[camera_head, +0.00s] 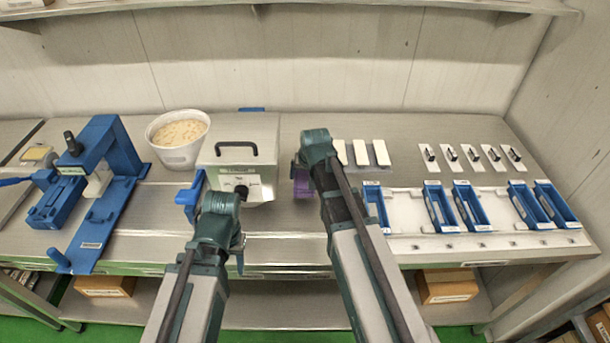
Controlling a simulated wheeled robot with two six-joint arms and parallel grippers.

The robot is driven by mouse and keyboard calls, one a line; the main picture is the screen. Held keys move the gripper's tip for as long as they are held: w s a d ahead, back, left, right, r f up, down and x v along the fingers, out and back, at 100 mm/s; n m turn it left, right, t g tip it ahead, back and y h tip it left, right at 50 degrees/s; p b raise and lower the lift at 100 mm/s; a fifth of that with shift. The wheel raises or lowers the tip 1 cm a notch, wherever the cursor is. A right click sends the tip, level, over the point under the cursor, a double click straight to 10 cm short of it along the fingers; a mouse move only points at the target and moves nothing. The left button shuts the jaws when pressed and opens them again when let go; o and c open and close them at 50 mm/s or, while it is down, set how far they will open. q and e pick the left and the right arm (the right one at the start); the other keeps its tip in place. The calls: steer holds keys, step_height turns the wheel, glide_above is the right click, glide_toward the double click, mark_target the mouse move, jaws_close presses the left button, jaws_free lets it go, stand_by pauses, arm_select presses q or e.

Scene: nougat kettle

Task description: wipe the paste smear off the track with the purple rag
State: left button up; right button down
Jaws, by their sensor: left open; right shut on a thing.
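The purple rag (302,183) hangs in my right gripper (297,168), which is shut on it above the steel counter, just right of the box with the black handle. My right arm hides part of the rag. My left gripper (240,264) is open near the counter's front edge, in front of that box; its fingers show only in part. The white track (405,206) runs along the right part of the counter, to the right of the rag. My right arm covers the area at its left end. I cannot make out the paste smear.
Several blue trays (468,206) stand on the track. White blocks (381,153) and several small cards (472,158) lie behind it. The handled box (240,135), a white tub of pale pieces (178,155) and a blue press (100,190) stand to the left.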

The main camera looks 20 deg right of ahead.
step_height(320, 180, up, 3)
steer(key=p, duration=0.3)
steer(key=shift+r, duration=0.1)
steer(key=shift+s+f, duration=0.1)
steer(key=shift+f, duration=0.1)
stand_by(0.3)
